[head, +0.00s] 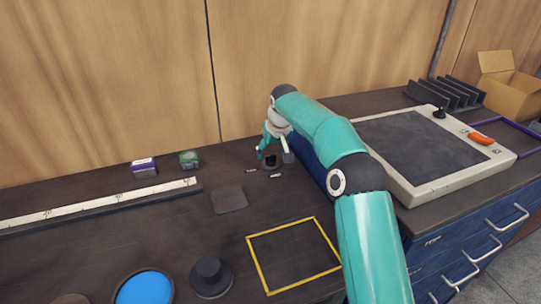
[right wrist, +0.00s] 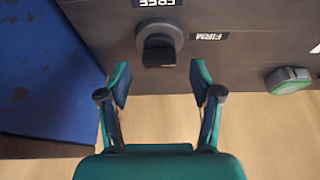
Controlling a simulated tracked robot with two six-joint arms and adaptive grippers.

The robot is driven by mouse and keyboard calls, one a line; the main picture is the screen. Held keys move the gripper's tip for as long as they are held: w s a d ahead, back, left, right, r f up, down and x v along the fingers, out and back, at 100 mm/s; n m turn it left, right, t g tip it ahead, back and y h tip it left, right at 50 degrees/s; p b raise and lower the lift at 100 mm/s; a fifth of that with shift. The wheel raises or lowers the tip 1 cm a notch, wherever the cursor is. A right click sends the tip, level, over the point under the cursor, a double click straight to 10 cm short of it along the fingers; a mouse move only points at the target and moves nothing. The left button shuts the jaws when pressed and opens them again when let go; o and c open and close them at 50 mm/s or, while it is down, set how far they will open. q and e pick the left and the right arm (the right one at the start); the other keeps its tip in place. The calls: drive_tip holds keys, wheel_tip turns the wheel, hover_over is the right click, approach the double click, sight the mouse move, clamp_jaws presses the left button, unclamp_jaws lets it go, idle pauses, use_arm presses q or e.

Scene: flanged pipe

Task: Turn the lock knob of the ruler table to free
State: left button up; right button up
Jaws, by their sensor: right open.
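The lock knob (right wrist: 158,42) is dark and round with a raised grip bar, set in the dark table top. In the right wrist view a FREE label (right wrist: 157,3) lies above it and a FIRM label (right wrist: 209,36) to its right. I cannot tell which label its pointer marks. In the head view the knob (head: 270,161) shows small beneath my right gripper (head: 274,155). That gripper is open; in the right wrist view its two fingers (right wrist: 160,86) are spread either side of the knob's near end, apart from it. My left gripper is out of view.
A white ruler strip (head: 98,204) runs along the left. A blue wall (right wrist: 40,65) rises close left in the right wrist view. A yellow frame (head: 253,262) and a dark round knob (head: 209,272) lie nearer.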

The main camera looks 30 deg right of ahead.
drive_tip(key=shift+x, duration=1.1)
